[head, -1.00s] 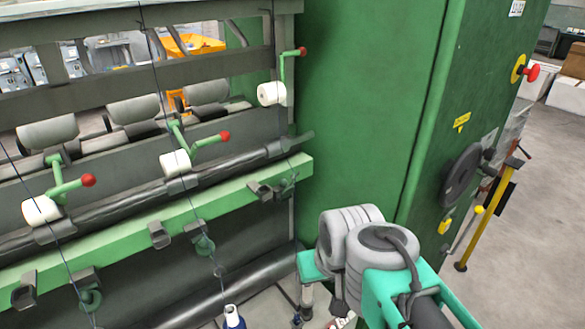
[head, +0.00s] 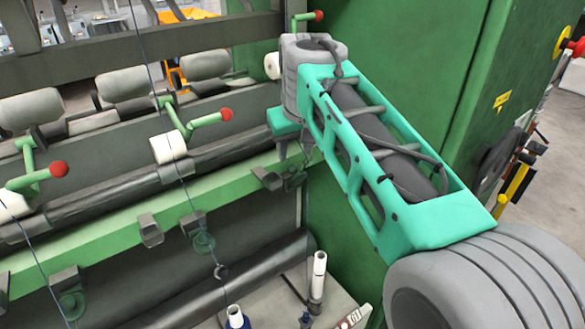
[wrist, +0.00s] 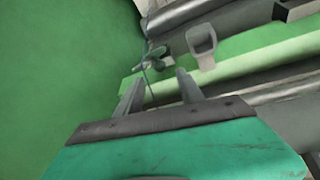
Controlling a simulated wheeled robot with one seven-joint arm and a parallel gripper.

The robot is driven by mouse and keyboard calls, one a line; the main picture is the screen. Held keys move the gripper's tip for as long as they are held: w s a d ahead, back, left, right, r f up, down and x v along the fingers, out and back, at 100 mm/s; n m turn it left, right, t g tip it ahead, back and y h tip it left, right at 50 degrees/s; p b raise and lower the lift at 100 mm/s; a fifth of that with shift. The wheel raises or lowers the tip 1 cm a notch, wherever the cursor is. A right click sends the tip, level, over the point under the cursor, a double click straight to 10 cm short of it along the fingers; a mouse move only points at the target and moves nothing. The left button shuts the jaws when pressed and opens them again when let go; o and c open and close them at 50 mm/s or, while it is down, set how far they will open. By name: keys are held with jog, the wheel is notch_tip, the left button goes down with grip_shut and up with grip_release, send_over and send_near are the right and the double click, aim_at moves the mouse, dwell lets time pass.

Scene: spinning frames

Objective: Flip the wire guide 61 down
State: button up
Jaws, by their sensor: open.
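A small dark green wire guide (head: 293,177) sits at the right end of the light green rail; no number is readable. In the wrist view the wire guide (wrist: 180,62) shows as a small green piece beside a grey bracket, just beyond the fingertips. My gripper (head: 294,150) hangs above that rail end in the head view, partly hidden by my arm. In the wrist view my gripper (wrist: 158,80) has its two fingers apart with nothing between them except a thin wire running behind. Whether a finger touches the guide, I cannot tell.
The light green rail (head: 110,240) carries grey brackets and other hanging guides (head: 203,241). Levers with red knobs (head: 226,114) and white rollers (head: 168,147) stand above it. A tall green cabinet (head: 420,70) is close on the right. White bobbins (head: 319,265) stand below.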

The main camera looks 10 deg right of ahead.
aim_at(293, 166)
jog(key=p+x, duration=0.1)
jog(key=x, duration=0.6)
jog(key=shift+d, duration=0.1)
jog(key=shift+c, duration=0.6)
grip_shut()
dwell(0.5)
